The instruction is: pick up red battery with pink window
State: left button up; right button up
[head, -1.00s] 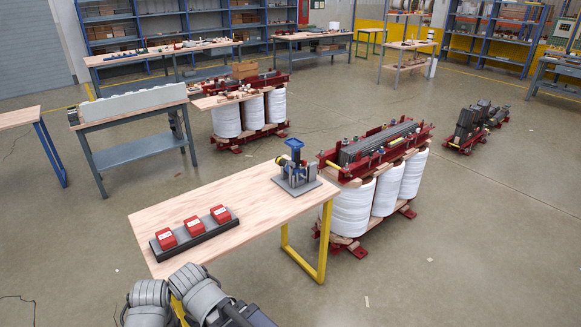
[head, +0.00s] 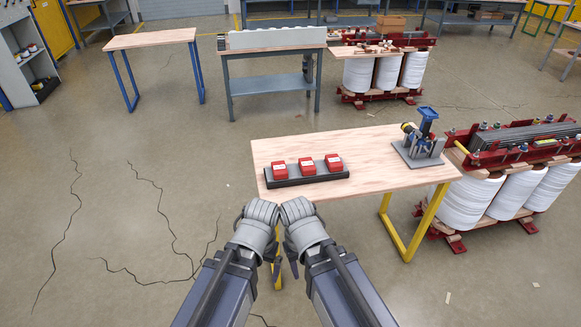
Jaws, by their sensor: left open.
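Three red batteries stand in a row on a dark tray (head: 306,180) near the front left of the wooden table (head: 370,158). They are the left battery (head: 279,170), the middle battery (head: 307,167) and the right battery (head: 333,163). Each has a small pale patch on top; I cannot tell which has a pink window. My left gripper (head: 259,214) is open, in front of the tray and below it in the picture. My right gripper (head: 297,212) is close beside it; its fingers are not clear. Both are apart from the batteries.
A grey fixture with a blue top (head: 422,137) stands on the table's right end. A red-framed transformer with white coils (head: 467,202) stands to the right. Another wooden table (head: 150,39) is at the back left. The table's middle is clear.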

aim_at(278, 168)
jog(key=i+l+z, duration=0.1)
jog(key=i, duration=0.45)
jog(key=i+l+z, duration=0.15)
jog(key=i, duration=0.4)
